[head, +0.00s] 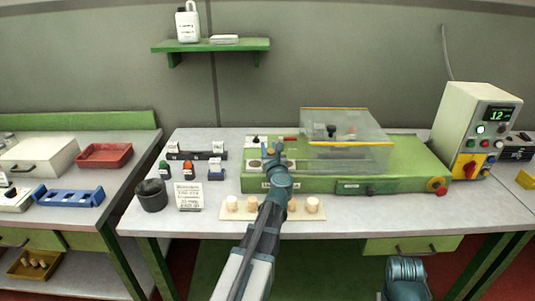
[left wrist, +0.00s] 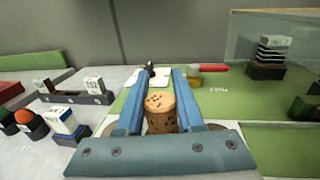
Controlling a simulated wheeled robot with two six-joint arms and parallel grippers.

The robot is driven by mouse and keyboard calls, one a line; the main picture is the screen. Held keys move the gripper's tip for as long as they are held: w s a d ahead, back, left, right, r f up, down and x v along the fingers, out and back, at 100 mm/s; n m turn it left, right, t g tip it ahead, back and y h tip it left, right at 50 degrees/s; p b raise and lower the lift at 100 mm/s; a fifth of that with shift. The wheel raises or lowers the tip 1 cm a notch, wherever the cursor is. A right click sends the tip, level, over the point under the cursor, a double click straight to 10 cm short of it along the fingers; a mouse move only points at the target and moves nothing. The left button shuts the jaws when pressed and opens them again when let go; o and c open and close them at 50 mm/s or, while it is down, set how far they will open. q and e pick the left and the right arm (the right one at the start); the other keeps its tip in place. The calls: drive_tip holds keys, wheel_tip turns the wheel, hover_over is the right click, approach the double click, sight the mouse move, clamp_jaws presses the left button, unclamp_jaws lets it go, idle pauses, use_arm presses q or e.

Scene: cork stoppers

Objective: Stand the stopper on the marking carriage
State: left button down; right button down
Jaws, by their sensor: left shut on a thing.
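My left gripper (head: 277,160) reaches over the left end of the green marking machine. In the left wrist view its two blue fingers (left wrist: 160,105) are shut on a speckled cork stopper (left wrist: 160,112), which is upright between them. In the head view the held stopper is hidden by the gripper. A white plate with a dark knob (left wrist: 148,78) lies beyond the stopper. I cannot tell for sure which part is the marking carriage, nor whether the stopper touches the surface under it.
Several pale stoppers (head: 312,205) stand on a board (head: 272,215) at the bench front. A clear cover (head: 345,150) stands over the green machine (head: 410,165). A control box (head: 475,130) is at right. A dark cup (head: 152,195) and a sign (head: 188,195) are at left.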

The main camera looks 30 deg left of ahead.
use_arm(q)
drive_tip(key=shift+f, duration=0.1)
drive_tip(key=c, duration=0.5)
unclamp_jaws()
drive_tip(key=shift+c, duration=0.2)
